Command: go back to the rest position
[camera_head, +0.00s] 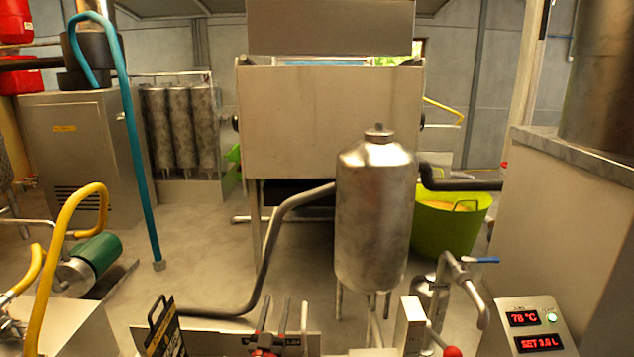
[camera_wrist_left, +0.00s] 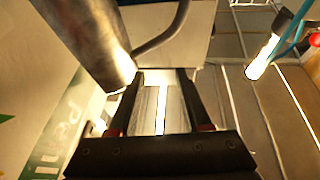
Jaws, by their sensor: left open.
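My left gripper (camera_head: 274,318) shows at the bottom edge of the head view, low in front of the steel tank. In the left wrist view its two dark fingers (camera_wrist_left: 160,100) stand apart, with nothing held between them. A pale strip shows between the fingers, but I cannot tell what it is. My right gripper is not recognisable in either view.
A steel tank (camera_head: 375,215) on legs stands just right of my left gripper, with a dark hose (camera_head: 262,275) running left. A blue-handled tap (camera_head: 480,260) and a red display box (camera_head: 535,328) are at lower right. A green tub (camera_head: 450,225) stands behind.

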